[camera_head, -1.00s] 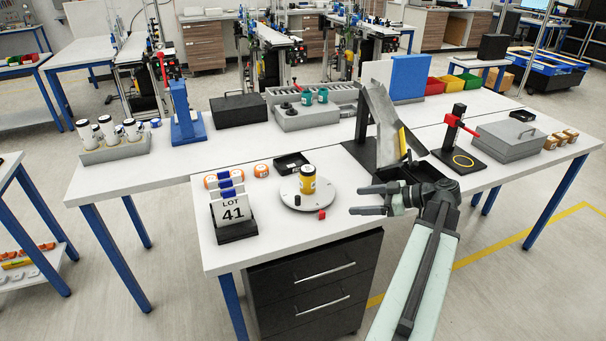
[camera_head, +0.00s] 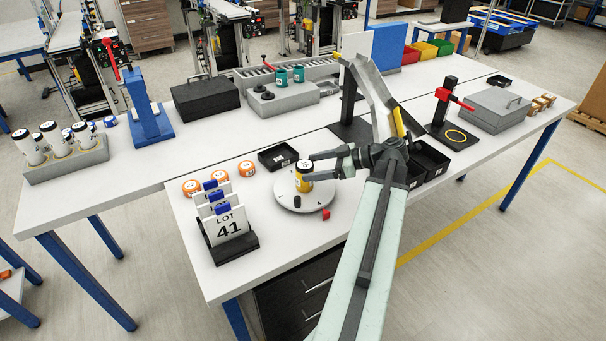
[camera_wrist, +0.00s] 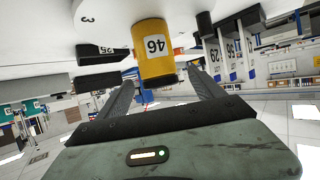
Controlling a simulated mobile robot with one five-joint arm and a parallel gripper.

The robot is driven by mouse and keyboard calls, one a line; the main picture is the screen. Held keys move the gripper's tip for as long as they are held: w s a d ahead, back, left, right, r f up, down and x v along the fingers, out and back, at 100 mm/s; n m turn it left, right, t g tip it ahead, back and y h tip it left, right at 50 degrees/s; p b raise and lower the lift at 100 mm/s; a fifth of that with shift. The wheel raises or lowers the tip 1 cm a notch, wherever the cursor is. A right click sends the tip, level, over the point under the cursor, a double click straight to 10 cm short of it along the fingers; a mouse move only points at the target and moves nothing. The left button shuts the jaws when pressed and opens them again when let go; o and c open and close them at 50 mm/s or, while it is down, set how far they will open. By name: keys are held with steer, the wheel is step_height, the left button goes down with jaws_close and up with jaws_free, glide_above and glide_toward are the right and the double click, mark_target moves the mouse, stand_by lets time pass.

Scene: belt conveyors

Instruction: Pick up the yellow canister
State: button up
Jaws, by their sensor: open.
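The yellow canister (camera_head: 304,183) has a dark lid and a white label. It stands upright on a round light-grey disc (camera_head: 285,200) near the front of the white table. In the wrist view, which is upside down, the canister (camera_wrist: 153,35) shows its label "46". My gripper (camera_head: 312,167) is open and level with the canister, reaching in from the right. In the wrist view, the two fingers of my gripper (camera_wrist: 162,78) point at the canister, one on each side of it. I cannot tell if either finger touches it.
A black tray (camera_head: 278,157) and orange-rimmed rolls (camera_head: 246,168) lie behind. The "LOT 41" card holder (camera_head: 229,246) stands at left. A slanted metal chute (camera_head: 372,95) stands behind my arm.

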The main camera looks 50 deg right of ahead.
mark_target(297, 172)
steer(key=shift+b+x, duration=0.35)
steer(key=shift+x, duration=0.6)
steer(key=shift+w+f, duration=0.15)
steer(key=shift+f, duration=0.25)
steer(key=b+x, duration=0.2)
steer(key=x, duration=0.2)
steer(key=shift+f, duration=0.2)
steer(key=shift+w+a, duration=0.1)
steer(key=shift+r, duration=0.1)
jaws_close()
